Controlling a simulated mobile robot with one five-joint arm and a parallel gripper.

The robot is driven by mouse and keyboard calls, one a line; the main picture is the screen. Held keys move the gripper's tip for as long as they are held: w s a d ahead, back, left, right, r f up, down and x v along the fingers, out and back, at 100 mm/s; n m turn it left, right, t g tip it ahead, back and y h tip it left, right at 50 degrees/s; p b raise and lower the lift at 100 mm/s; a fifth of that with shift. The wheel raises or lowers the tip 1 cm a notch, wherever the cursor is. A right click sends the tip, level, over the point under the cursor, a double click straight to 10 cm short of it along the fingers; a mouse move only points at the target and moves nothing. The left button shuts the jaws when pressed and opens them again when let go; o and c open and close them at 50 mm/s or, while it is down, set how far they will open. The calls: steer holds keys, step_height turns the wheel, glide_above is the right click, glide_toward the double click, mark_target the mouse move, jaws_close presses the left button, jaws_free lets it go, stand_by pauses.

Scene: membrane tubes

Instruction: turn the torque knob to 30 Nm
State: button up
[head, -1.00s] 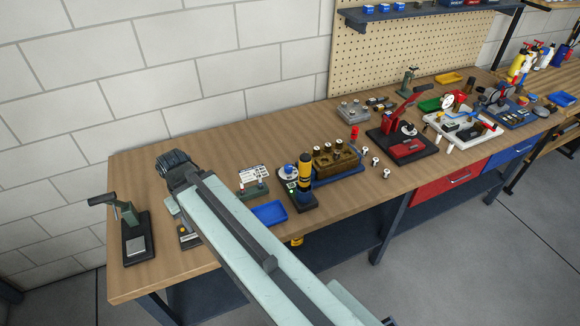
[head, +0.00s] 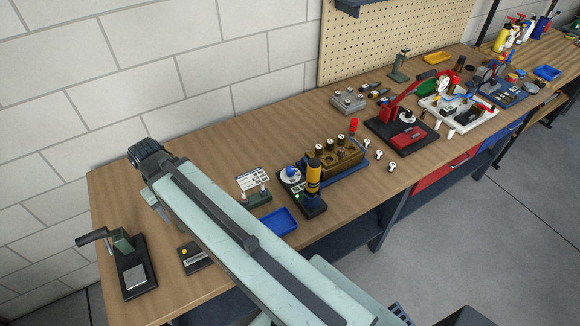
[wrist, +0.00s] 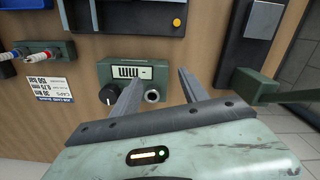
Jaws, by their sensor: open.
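In the wrist view a green box (wrist: 119,71) with a small white display stands on the bench. The display and the knob's exact setting are too small to read surely. My gripper (wrist: 160,76) is open and empty, its two fingers spread over the box. The left finger lies close to the knob's right side; I cannot tell whether they touch. In the head view my arm hides the box.
An upside-down printed card (wrist: 48,89) and a green stand (wrist: 43,52) are left of the box. A black device with a yellow button (head: 193,257) and a crank press (head: 133,272) stand at the bench's left end. A blue tray (head: 278,222) is right of my arm.

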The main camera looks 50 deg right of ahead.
steer(key=m, duration=0.3)
steer(key=shift+w+a, duration=0.15)
steer(key=m, duration=0.3)
steer(key=shift+w+d+y, duration=0.1)
steer(key=shift+d+y, duration=0.15)
steer(key=shift+y, duration=0.15)
steer(key=d+m, duration=0.1)
steer(key=m, duration=0.1)
steer(key=d+m+y, duration=0.1)
steer(key=d+m, duration=0.1)
steer(key=m, duration=0.1)
steer(key=d+m, duration=0.2)
steer(key=shift+w+d+r+m, duration=0.2)
steer(key=shift+w+r+m, duration=0.1)
steer(key=s+d+m+t+y, duration=0.1)
steer(key=d+m, duration=0.6)
steer(key=d, duration=0.4)
steer(key=m+t, duration=0.3)
steer(key=m, duration=0.6)
glide_toward(291, 169)
steer(key=b+x, duration=0.6)
steer(key=x, duration=0.3)
steer(key=shift+d+b, duration=0.1)
steer(key=shift+b, duration=0.2)
steer(key=shift+r, duration=0.1)
